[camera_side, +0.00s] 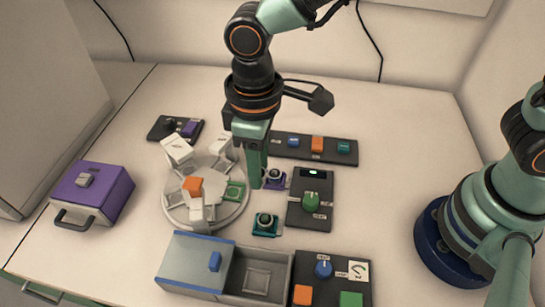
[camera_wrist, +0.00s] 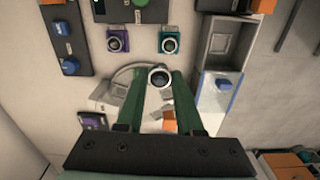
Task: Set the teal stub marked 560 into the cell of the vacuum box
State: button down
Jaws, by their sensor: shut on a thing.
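My gripper (camera_side: 257,183) points down beside the right edge of the round carousel (camera_side: 175,218). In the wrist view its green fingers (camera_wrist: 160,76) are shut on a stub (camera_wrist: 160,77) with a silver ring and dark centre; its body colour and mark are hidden. A teal stub (camera_side: 267,224) stands on the table between the carousel and the box; it also shows in the wrist view (camera_wrist: 169,42). Its mark is unreadable. The grey vacuum box (camera_side: 282,262) is at the front, its square cell (camera_side: 257,280) uncovered. A translucent lid (camera_side: 192,258) with a blue handle (camera_side: 215,262) covers its left part.
A purple stub (camera_side: 276,178) stands just right of my gripper. The carousel carries white blocks and an orange block (camera_side: 192,185). Dark control panels (camera_side: 309,222) stand to the right. A purple case (camera_side: 95,190) is at left.

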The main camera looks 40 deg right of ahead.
jog(key=s+a+f+n, duration=0.4)
jog(key=s+a, duration=0.4)
jog(key=s, duration=0.2)
jog(key=shift+s+d+f, duration=0.1)
jog(key=shift+s+f, duration=0.05)
jog(key=shift+f, duration=2.95)
jog(key=shift+f, duration=0.45)
jog(key=shift+c, duration=0.8)
grip_release()
jog(key=shift+o, duration=0.2)
notch_tip(320, 180, up, 8)
jog(key=shift+f, duration=0.25)
